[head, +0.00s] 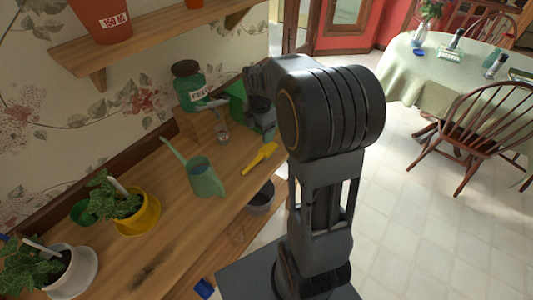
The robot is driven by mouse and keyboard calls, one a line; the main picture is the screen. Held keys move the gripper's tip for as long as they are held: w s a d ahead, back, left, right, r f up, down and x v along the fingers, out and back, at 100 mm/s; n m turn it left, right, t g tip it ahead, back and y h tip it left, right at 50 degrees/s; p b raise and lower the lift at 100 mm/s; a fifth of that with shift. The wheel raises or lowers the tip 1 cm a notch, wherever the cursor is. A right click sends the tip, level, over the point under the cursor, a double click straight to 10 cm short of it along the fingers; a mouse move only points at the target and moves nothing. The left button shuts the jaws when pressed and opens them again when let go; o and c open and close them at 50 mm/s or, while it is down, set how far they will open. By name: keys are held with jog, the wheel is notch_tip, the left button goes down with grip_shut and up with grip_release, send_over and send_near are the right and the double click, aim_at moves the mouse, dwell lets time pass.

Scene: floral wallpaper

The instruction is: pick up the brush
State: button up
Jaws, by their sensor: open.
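A yellow hand tool (260,157) with a slim handle and a wider head lies on the wooden bench, right of the green watering can. It may be the brush, but its bristles are too small to make out. My gripper (267,132) is above the far part of the bench, beyond the yellow tool and apart from it. It is open, and no held object shows. My own arm hides part of the bench's right side.
The green watering can (203,178), a small glass (222,134) and a dark pot (261,197) stand nearby. A green jar (188,88) stands behind. Potted plants fill the near left. A blue item (203,289) shows by the bench's front edge.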

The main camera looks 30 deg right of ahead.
jog(key=w+d+f+n, duration=0.1)
jog(key=n, duration=0.1)
send_over(262, 153)
notch_tip(262, 153, down, 8)
jog(key=shift+r, duration=0.1)
jog(key=shift+f+p, duration=0.8)
jog(key=shift+f, duration=2.4)
jog(key=shift+c, duration=0.4)
jog(key=c, duration=1)
jog(key=shift+r, duration=0.1)
